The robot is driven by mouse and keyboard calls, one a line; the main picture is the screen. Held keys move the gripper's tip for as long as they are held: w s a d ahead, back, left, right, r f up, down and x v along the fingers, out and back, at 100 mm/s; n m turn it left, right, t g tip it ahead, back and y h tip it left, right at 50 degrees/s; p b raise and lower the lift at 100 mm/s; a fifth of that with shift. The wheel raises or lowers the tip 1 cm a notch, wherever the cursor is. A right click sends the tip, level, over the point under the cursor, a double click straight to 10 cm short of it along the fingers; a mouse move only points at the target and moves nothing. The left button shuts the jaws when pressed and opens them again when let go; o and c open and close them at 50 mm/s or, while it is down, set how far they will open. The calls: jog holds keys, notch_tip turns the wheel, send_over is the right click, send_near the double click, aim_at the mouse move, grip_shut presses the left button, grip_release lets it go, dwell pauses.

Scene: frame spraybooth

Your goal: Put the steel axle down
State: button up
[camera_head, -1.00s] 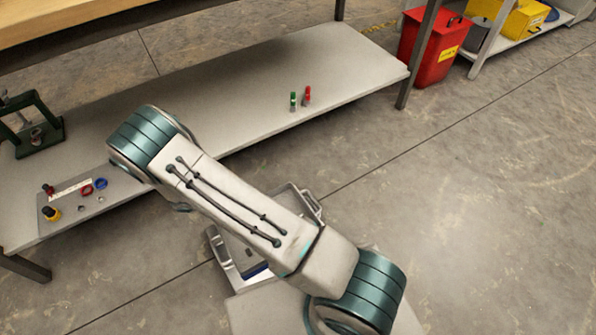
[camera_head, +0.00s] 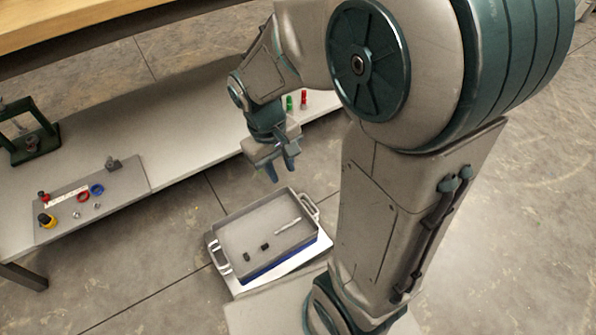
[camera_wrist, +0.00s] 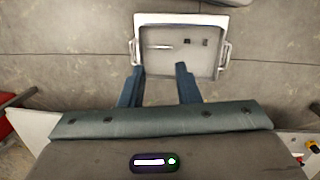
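The steel axle (camera_head: 287,226) appears to be the thin, pale rod lying in the grey tray (camera_head: 222,238), near its right side. It also shows in the wrist view (camera_wrist: 158,47), lying at the left of the tray (camera_wrist: 222,66). My gripper (camera_head: 281,174) is above and behind the tray in the head view, pointing down. In the wrist view my gripper (camera_wrist: 160,80) has its two fingers well apart with nothing between them. The fingertips are apart from the rod.
Two small dark parts (camera_head: 265,246) also lie in the tray. The tray has a handle at each end.

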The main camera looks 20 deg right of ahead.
jog(key=s+d+r+m+t+y, duration=0.1)
jog(key=s+r+m+t, duration=0.1)
jog(key=s, duration=0.4)
notch_tip(320, 180, up, 2)
jog(key=shift+s+d+r+m+y, duration=0.15)
jog(key=shift+d+r+m+y, duration=0.15)
jog(key=shift+m, duration=0.3)
